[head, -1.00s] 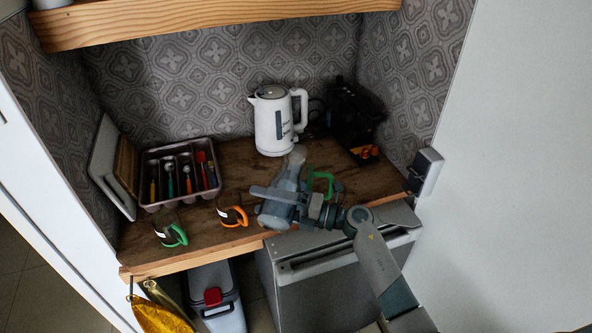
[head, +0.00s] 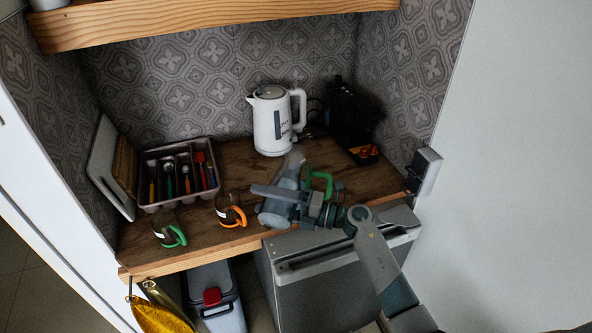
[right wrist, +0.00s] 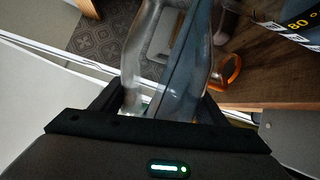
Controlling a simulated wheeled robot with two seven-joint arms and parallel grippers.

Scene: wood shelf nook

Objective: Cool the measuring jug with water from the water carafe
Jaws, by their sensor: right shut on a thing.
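My right gripper (head: 288,194) is shut on a clear glass water carafe (head: 294,168), near the counter's front edge. In the head view the carafe's neck leans up and to the right. In the right wrist view the carafe (right wrist: 165,65) stands between the fingers. A green handle (head: 321,177), probably the measuring jug's, shows just behind and right of the gripper; its body is mostly hidden. I cannot tell whether water is flowing. My left gripper is out of view.
Two glass mugs, one with an orange handle (head: 231,213) and one with a green handle (head: 170,236), stand left of the carafe. A cutlery tray (head: 148,208), a white kettle (head: 268,122) and a dark machine (head: 352,115) stand behind. A shelf (head: 200,28) hangs above.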

